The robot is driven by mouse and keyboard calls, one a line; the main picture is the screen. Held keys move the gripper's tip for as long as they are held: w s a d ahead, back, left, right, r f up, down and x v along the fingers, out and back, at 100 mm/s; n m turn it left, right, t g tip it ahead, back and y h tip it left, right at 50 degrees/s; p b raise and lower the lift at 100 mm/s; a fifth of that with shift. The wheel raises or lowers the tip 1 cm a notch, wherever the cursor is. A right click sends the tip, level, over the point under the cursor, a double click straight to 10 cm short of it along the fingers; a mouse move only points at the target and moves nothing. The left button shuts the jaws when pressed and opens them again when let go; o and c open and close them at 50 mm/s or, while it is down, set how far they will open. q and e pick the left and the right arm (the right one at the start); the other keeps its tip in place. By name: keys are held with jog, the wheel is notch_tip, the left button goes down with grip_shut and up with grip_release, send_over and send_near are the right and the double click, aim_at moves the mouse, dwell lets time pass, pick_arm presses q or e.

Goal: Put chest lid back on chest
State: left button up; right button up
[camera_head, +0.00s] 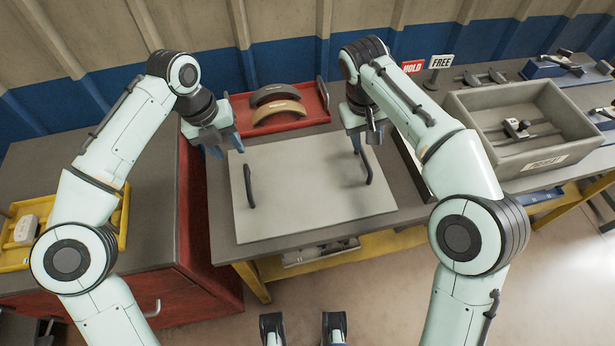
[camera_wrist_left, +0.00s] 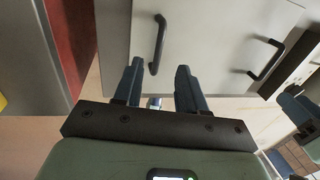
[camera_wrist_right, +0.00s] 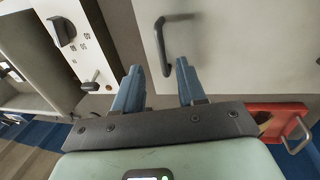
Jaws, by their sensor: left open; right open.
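The chest lid (camera_head: 310,190) is a flat light-grey panel lying level on the workbench, with a black left handle (camera_head: 249,187) and a black right handle (camera_head: 366,166). My left gripper (camera_head: 222,150) is open and empty near the lid's back left corner. In the left wrist view the left handle (camera_wrist_left: 158,45) lies ahead of the open fingers. My right gripper (camera_head: 367,146) is open and empty, close to the right handle. In the right wrist view that handle (camera_wrist_right: 163,48) lies ahead of the fingers, without clear contact. I cannot tell whether a chest is under the lid.
A red tray (camera_head: 318,112) with curved brake shoes sits behind the lid. A grey open bin (camera_head: 475,125) with parts stands at the right, near HOLD (camera_head: 412,67) and FREE (camera_head: 440,62) signs. A red cabinet (camera_head: 195,235) and yellow tray (camera_head: 125,215) are at the left.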

aim_at(246, 172)
pick_arm(q)
jog(key=f, duration=0.4)
jog(key=d+f, duration=0.1)
jog(key=f, duration=0.3)
jog(key=d+f, duration=0.1)
jog(key=f, duration=0.3)
jog(key=shift+w+d, duration=0.2)
pick_arm(e)
jog(key=f, duration=0.4)
jog(key=d+f, duration=0.1)
jog(key=f, duration=0.3)
jog(key=d+f, duration=0.1)
jog(key=f, duration=0.3)
jog(key=shift+w+d, duration=0.15)
jog(key=shift+w, duration=0.05)
pick_arm(q)
jog(key=shift+r, duration=0.1)
grip_shut()
pick_arm(e)
grip_shut()
jog(key=shift+r, duration=0.15)
